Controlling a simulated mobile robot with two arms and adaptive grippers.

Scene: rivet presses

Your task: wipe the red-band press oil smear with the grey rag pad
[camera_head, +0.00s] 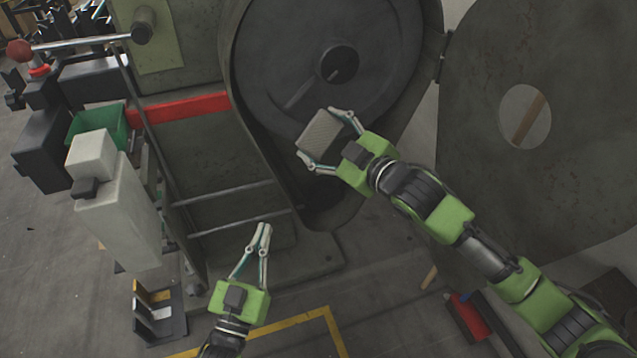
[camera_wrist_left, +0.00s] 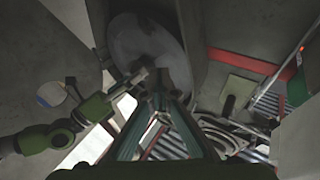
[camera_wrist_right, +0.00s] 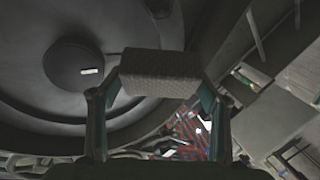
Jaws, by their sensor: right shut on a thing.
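The red-band press (camera_head: 185,107) stands ahead, with a red stripe across its grey-green body and a large round flywheel (camera_head: 290,50) in its open housing. My right gripper (camera_head: 331,135) is shut on the grey rag pad (camera_head: 319,132), a textured block, in front of the flywheel's lower part. In the right wrist view the pad (camera_wrist_right: 157,73) spans the fingertips, with the wheel hub (camera_wrist_right: 73,63) to its left. I cannot tell whether the pad touches the wheel. I cannot make out an oil smear. My left gripper (camera_head: 263,238) is empty, its fingertips close together, low before the press.
The open round guard door (camera_head: 560,120) is at the right, behind my right arm. A green bin (camera_head: 97,122), a pale box (camera_head: 115,195) and a red-knobbed lever (camera_head: 20,50) are at the left. Rails (camera_head: 235,208) cross the press's lower front. A black bracket (camera_head: 158,310) stands on the floor.

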